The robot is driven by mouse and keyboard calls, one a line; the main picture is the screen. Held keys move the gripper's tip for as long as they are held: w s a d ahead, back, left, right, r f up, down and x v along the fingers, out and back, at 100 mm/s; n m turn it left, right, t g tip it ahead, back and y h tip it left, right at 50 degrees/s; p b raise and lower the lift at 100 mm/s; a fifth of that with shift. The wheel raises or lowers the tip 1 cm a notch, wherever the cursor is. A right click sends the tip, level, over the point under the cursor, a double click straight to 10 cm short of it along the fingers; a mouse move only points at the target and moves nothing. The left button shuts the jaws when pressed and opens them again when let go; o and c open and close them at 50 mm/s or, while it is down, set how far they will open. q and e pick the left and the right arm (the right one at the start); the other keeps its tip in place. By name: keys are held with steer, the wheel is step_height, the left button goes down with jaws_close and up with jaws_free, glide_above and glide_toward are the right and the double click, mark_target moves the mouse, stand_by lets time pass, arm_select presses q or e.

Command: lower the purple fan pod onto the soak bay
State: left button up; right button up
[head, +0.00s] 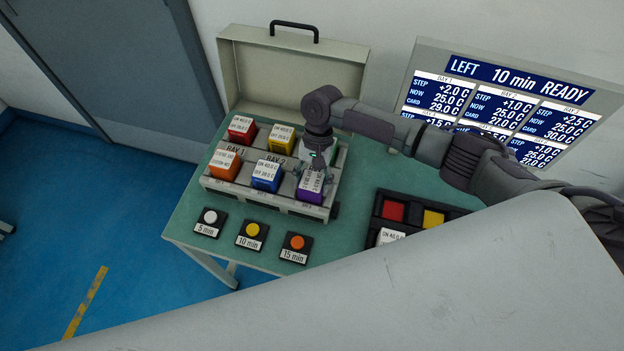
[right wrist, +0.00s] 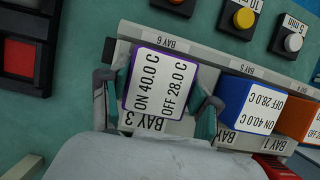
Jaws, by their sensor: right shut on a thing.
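The purple fan pod (head: 310,193) has a white top label reading ON 40.0 C, OFF 28.0 C. It is at the front right bay of the grey rack (head: 252,196), beside the BAY 6 label in the right wrist view. My right gripper (head: 317,172) is shut on the pod from above; in the right wrist view its fingers (right wrist: 160,88) grip two opposite sides of the purple pod (right wrist: 126,88). My left gripper is not in view.
The blue pod (head: 267,174) stands beside it, then the orange pod (head: 224,164). Red (head: 242,129) and yellow (head: 281,138) pods stand behind. Three timer buttons (head: 251,236) lie in front. A dark tray (head: 412,207) with pods is at the right. The screen (head: 505,105) reads LEFT 10 min READY.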

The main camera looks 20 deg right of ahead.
stand_by(0.4)
steer(key=o, duration=1.4)
steer(key=shift+f, duration=0.1)
steer(key=v, duration=1.2)
